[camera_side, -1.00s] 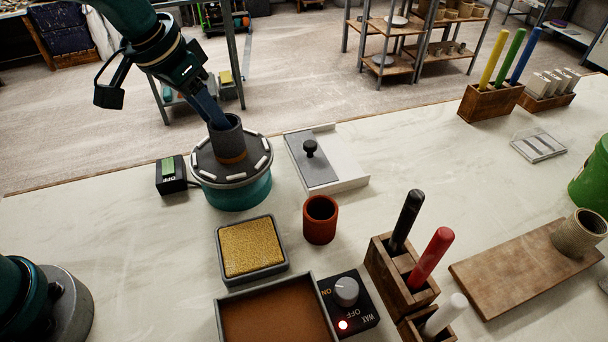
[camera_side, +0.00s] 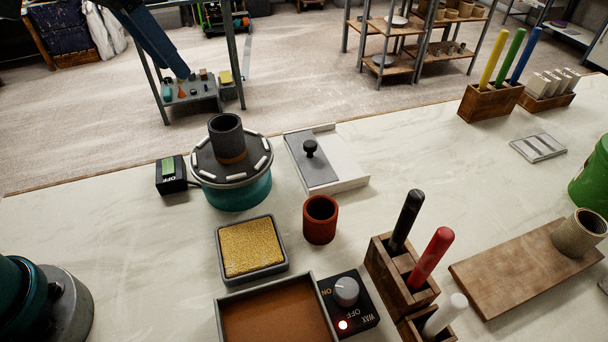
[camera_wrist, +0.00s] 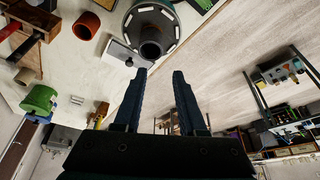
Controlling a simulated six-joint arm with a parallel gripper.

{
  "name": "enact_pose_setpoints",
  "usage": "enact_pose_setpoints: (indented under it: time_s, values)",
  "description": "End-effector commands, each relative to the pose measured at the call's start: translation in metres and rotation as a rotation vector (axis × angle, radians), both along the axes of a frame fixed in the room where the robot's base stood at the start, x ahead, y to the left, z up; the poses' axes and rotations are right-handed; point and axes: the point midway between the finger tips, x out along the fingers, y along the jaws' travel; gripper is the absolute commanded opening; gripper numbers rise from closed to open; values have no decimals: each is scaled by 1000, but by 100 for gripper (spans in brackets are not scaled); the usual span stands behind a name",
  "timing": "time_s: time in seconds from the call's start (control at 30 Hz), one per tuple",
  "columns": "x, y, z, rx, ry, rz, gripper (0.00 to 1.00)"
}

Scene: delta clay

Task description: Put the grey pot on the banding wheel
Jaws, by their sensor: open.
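The grey pot (camera_side: 227,140), dark grey with a brown band at its foot, stands upright on the banding wheel (camera_side: 203,170). The wheel has a dark round top with white pads around its rim and a teal base. In the wrist view the pot (camera_wrist: 151,45) shows on the wheel top (camera_wrist: 131,20). My gripper (camera_wrist: 160,75) is open and empty there, its two fingers apart from the pot. In the side view only a blue finger part (camera_side: 160,45) shows at the top left, above and clear of the pot.
A small switch box (camera_side: 171,175) marked OFF sits left of the wheel. A lidded white box (camera_side: 345,178), a red-brown cup (camera_side: 320,219) and a gold sponge tray (camera_side: 251,247) stand close by. Wooden holders with sticks (camera_side: 397,275) stand at the front right. Bare table lies around (camera_side: 420,150).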

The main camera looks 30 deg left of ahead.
Motion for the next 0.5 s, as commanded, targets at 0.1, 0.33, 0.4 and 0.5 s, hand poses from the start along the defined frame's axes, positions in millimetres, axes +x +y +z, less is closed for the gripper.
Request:
enact_pose_setpoints:
  time_s: [0.1,0.33,0.4,0.5]
  values:
    - [-14,3,1,-1,-9,21,40]
    - [-73,13,-19,-5,-56,118,40]
    - [-91,16,-30,-9,-72,149,40]
    - [-113,20,-47,-12,-92,186,40]
